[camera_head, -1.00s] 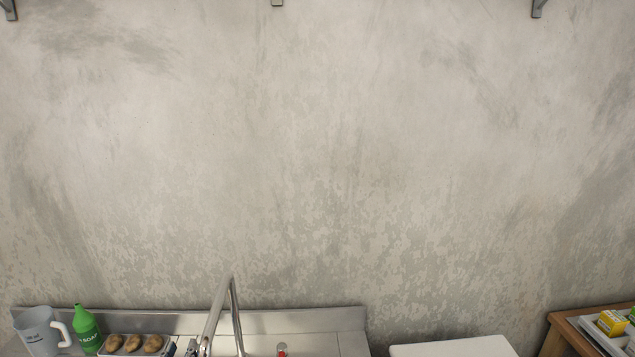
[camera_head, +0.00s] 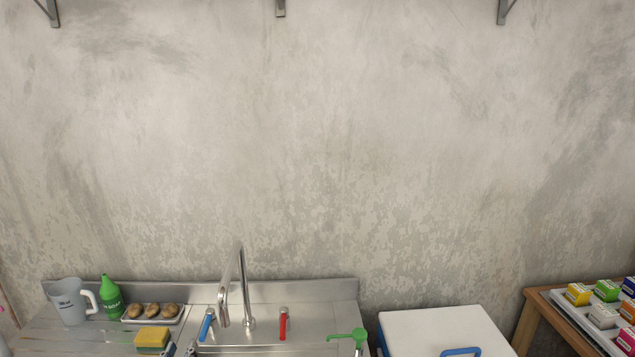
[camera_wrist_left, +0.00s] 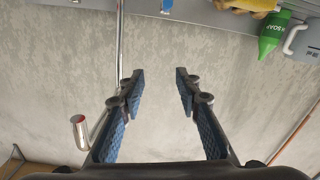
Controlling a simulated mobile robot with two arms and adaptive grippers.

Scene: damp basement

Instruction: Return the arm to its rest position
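My left gripper (camera_wrist_left: 160,73) shows in the left wrist view with its two blue-padded fingers spread apart and nothing between them. The rest of the left arm is out of the picture. My right gripper is in neither view.
The steel sink counter (camera_head: 310,292) has a tall faucet (camera_head: 243,285), blue (camera_head: 206,326) and red (camera_head: 283,324) handles, a jug (camera_head: 70,302), green soap bottle (camera_head: 110,298) and potato tray (camera_head: 152,311). A white box (camera_head: 440,325) and wooden table (camera_head: 535,320) stand right.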

